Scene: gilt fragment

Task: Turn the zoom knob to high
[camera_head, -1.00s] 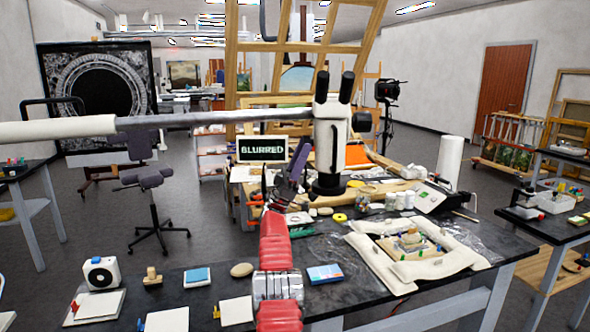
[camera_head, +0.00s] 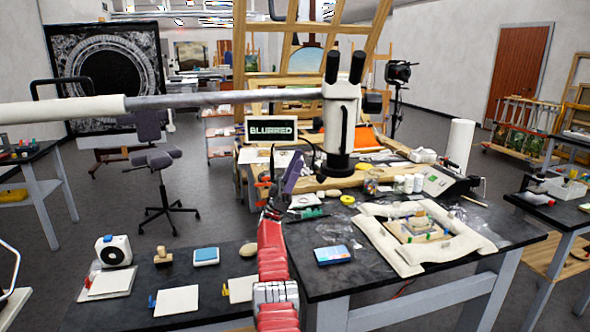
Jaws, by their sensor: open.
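A white stereo microscope (camera_head: 341,115) with two black eyepieces hangs on a long horizontal boom (camera_head: 220,100) above the far part of the dark bench. A dark round knob (camera_head: 372,104) sticks out from its right side; I cannot tell whether this is the zoom knob, and no markings are readable. A screen (camera_head: 271,130) left of the microscope reads "BLURRED". My gripper (camera_head: 281,168), at the end of the red arm, is open and empty. It appears left of and lower than the microscope head, apart from it.
A padded tray (camera_head: 400,265) holding a gilt fragment (camera_head: 420,227) lies right of centre on the bench. Jars, a yellow tape roll (camera_head: 347,200) and tools lie beneath the microscope. The boom crosses the left side.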

